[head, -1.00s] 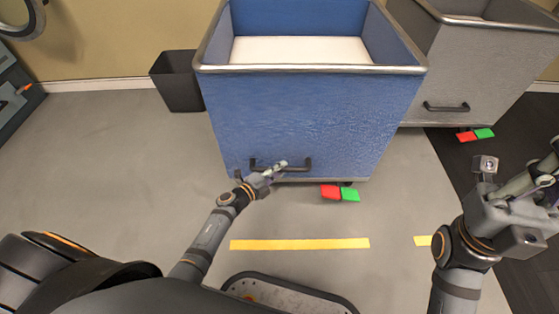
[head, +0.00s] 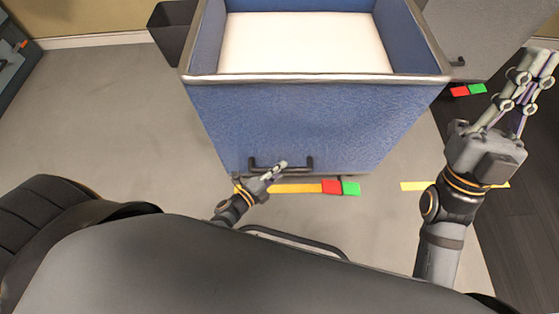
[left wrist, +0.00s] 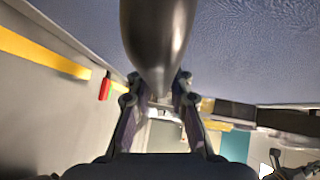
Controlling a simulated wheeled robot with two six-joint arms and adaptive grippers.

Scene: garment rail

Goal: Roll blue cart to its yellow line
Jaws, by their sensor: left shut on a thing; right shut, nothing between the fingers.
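The blue cart (head: 310,122) stands in front of me in the head view, with a white inside bottom. Its dark bar handle (head: 300,163) is low on the near side. My left gripper (head: 275,172) is shut on this handle, which also shows between the fingers in the left wrist view (left wrist: 157,40). The yellow line (head: 290,188) lies at the cart's near lower edge, partly covered by my gripper and the pedals. A red pedal (head: 331,187) and a green pedal (head: 351,188) overlap the line's right end. My right gripper (head: 530,75) is shut and empty, raised at the right.
A grey cart (head: 485,30) with its own red and green pedals stands behind at the right. Another yellow strip (head: 415,186) lies right of the blue cart. A dark bin (head: 172,30) stands at the back left. The floor (head: 100,120) on the left is clear.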

